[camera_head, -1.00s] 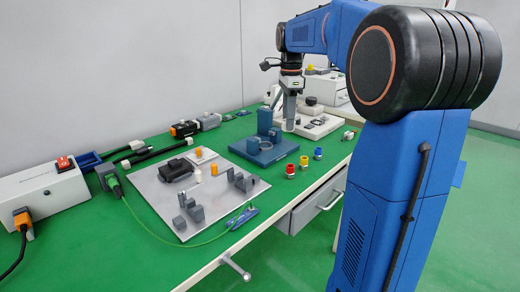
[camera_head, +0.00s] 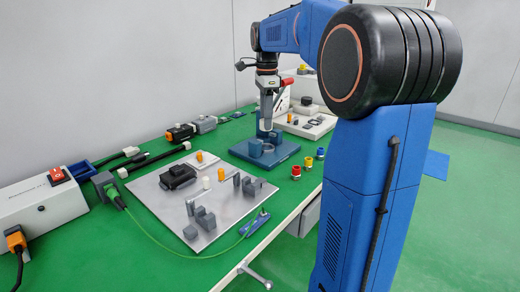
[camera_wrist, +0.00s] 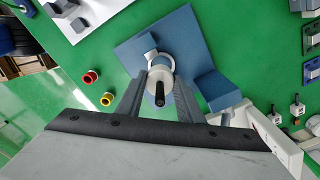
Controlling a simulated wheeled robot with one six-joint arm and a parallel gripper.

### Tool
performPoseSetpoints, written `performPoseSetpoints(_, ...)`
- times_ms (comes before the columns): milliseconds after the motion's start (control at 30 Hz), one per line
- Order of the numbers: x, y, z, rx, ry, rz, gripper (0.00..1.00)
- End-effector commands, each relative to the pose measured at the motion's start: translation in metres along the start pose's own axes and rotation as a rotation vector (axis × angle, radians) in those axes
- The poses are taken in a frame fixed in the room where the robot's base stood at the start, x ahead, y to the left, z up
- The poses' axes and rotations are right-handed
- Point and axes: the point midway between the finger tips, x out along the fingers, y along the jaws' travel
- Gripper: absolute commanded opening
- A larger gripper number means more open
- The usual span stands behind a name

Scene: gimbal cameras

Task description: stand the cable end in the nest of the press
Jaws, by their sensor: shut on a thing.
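The press has a blue base plate (camera_head: 240,151) with blue blocks, a column and a pale ring-shaped nest (camera_head: 268,149). My gripper (camera_head: 266,122) points down above the plate, over the nest area. In the wrist view my gripper (camera_wrist: 160,92) has its two grey fingers closed on a pale round cable end (camera_wrist: 153,77) with a black stub toward the camera. The held piece lies in front of the nest (camera_wrist: 168,57) and hides part of it. The base plate (camera_wrist: 125,30) shows around it. Whether the piece touches the nest I cannot tell.
A red handle (camera_head: 287,82) shows beside my wrist. Red (camera_head: 296,172), blue (camera_head: 321,153) and yellow (camera_head: 308,163) small parts stand right of the press. A grey plate (camera_head: 160,181) with fixtures and a green cable lies in front. A white tray (camera_head: 310,128) is behind.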

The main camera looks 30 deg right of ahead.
Motion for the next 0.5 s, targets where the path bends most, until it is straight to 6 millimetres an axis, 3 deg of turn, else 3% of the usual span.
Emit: performPoseSetpoints(500,-0.015,-0.001,-0.001,0.206,0.000,-0.001,0.09)
